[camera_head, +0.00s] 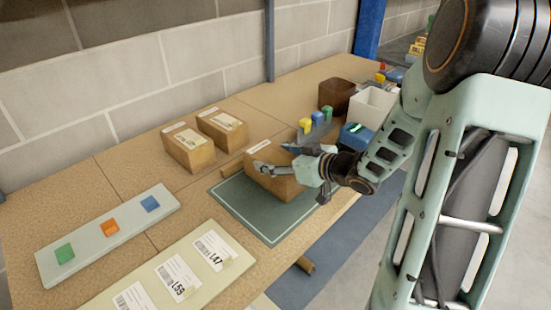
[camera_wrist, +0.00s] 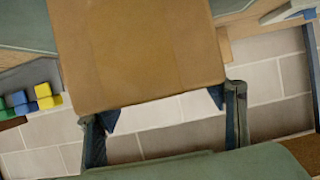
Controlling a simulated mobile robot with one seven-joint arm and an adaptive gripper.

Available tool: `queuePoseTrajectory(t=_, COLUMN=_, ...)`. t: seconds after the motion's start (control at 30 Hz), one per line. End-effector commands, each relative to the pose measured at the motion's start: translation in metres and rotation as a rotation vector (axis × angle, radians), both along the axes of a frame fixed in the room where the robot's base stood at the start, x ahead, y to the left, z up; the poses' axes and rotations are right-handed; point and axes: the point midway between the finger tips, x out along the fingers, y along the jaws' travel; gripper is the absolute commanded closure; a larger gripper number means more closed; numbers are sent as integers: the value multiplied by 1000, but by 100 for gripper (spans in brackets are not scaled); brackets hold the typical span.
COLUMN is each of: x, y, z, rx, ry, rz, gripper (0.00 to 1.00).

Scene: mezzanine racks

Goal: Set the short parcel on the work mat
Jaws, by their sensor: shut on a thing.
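A brown cardboard parcel (camera_head: 270,184) is in my gripper (camera_head: 277,158), over the back part of the dark green work mat (camera_head: 236,206). My gripper is shut on it, with the fingers at its upper part. Whether its underside touches the mat is hard to tell. In the wrist view, the parcel (camera_wrist: 140,50) fills the top middle, and my gripper's fingers (camera_wrist: 163,108) show at either side of its near end. Two more brown parcels with white labels, a left one (camera_head: 188,150) and a right one (camera_head: 222,130), stand near the wall.
A pale tray with coloured blocks (camera_head: 108,230) lies at the left. A cream board with labels (camera_head: 175,272) lies at the front. Brown (camera_head: 336,95) and white (camera_head: 372,105) bins, a blue bin (camera_head: 356,137) and small coloured pieces (camera_head: 316,118) stand beyond the mat.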

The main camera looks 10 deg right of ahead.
Motion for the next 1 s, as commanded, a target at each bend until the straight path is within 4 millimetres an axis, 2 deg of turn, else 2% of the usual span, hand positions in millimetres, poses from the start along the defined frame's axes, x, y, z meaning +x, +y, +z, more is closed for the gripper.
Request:
queuePoseTrajectory(t=0.17, x=1, y=0, z=-2, rx=1, ry=-3, rz=0, gripper=82)
queuePoseTrajectory(t=0.2, x=0, y=0, z=-4, rx=1, ry=1, rz=0, gripper=34)
queuePoseTrajectory(t=0.37, x=0, y=0, z=-3, rx=0, ry=1, rz=0, gripper=18)
queuePoseTrajectory(t=0.73, x=-2, y=-2, z=3, rx=-2, ry=0, rz=-1, gripper=18)
queuePoseTrajectory(t=0.87, x=-17, y=-13, z=10, rx=-1, ry=0, rz=-4, gripper=18)
queuePoseTrajectory(t=1.0, x=-40, y=-29, z=23, rx=-2, ry=0, rz=-6, gripper=18)
